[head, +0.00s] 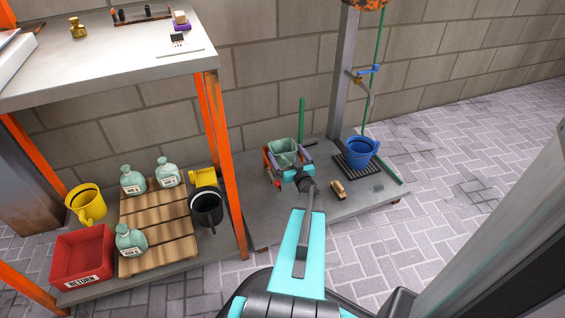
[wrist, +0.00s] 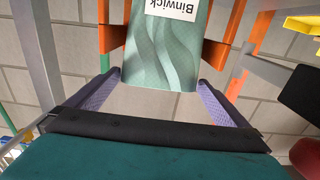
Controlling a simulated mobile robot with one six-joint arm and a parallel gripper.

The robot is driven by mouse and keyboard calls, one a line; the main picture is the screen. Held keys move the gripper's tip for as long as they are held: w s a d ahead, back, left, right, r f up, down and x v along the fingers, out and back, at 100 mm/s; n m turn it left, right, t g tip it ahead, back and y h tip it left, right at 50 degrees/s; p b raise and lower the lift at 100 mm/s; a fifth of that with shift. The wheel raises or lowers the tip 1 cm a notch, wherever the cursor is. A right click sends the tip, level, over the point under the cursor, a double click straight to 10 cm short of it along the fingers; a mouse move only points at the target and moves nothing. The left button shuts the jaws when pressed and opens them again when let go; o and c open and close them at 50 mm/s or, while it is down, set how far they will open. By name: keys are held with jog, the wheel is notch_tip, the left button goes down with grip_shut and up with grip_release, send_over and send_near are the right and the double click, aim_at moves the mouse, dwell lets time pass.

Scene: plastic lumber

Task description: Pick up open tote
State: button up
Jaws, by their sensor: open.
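The tote (head: 285,147) is a small green open-topped container low on the grey platform, near the block wall in the head view. In the wrist view the tote (wrist: 168,62) shows a wavy green face and a white label reading "Binwick". My gripper (head: 287,160) reaches it from the front. In the wrist view my gripper (wrist: 167,40) is open, with one orange-tipped finger on each side of the tote. Contact cannot be told. The tote's underside is hidden.
The grey platform (head: 262,220) also holds a blue bucket (head: 361,152) and a brush (head: 338,189). The paved floor at right is clear.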

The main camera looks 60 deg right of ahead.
aim_at(279, 141)
jog(key=b+x, duration=0.1)
jog(key=x, duration=0.4)
jog(key=shift+d+b, duration=0.1)
jog(key=shift+b, duration=0.3)
jog(key=c, duration=1.5)
notch_tip(279, 141, up, 18)
jog(key=p, duration=0.8)
jog(key=shift+p, duration=0.35)
